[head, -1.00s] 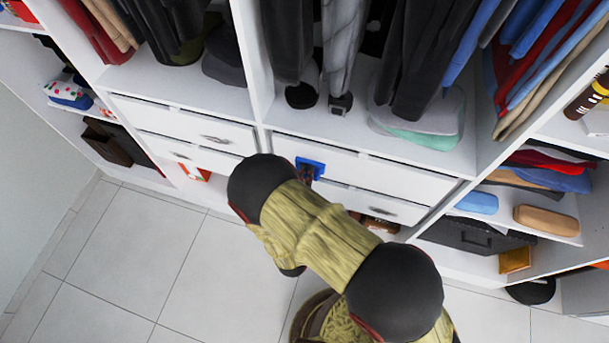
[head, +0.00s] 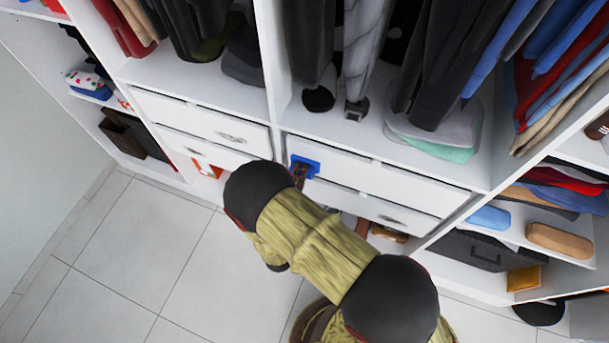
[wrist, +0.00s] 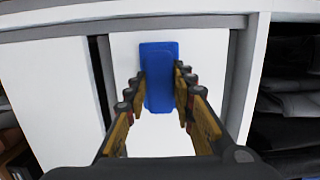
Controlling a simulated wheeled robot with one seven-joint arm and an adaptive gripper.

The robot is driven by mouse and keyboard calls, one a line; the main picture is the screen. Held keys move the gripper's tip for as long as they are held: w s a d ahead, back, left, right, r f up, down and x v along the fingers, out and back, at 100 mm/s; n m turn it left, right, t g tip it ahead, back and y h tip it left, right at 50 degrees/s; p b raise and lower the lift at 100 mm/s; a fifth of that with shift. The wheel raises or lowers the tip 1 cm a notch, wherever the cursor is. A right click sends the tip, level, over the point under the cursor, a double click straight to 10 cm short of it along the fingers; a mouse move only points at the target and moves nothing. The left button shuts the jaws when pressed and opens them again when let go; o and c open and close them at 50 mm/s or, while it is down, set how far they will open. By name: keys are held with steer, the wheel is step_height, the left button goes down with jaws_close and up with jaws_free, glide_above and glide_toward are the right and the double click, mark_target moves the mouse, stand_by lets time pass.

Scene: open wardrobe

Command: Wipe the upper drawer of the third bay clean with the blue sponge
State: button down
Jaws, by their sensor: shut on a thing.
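The blue sponge (head: 305,162) is held flat at the front of the upper drawer (head: 385,174), near that drawer's left end. My gripper (head: 300,174) is shut on the sponge; my arm partly hides the gripper in the head view. In the wrist view, the sponge (wrist: 159,70) stands upright between the two fingers (wrist: 160,88), with a white panel behind it. It looks to be touching the drawer front. The upper drawer looks closed, with the lower drawer (head: 385,209) under it. I cannot make out any dirt on the front.
Hanging trousers (head: 440,70) and folded clothes (head: 435,128) are above the drawers. Shelves to the right hold a blue case (head: 490,217) and a brown case (head: 558,239). Another drawer pair (head: 205,120) is to the left. Tiled floor (head: 130,240) is clear at the lower left.

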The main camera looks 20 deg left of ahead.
steer(key=shift+a, duration=0.65)
steer(key=shift+s+d+p, duration=0.2)
steer(key=shift+d+p, duration=0.8)
steer(key=shift+d, duration=2.65)
steer(key=shift+w+a+b, duration=0.15)
steer(key=shift+a, duration=1.7)
steer(key=shift+w+a+b, duration=0.1)
steer(key=shift+a+b, duration=0.05)
steer(key=shift+a, duration=1.65)
steer(key=s, duration=0.7)
steer(key=shift+a+p, duration=0.2)
steer(key=shift+p, duration=0.2)
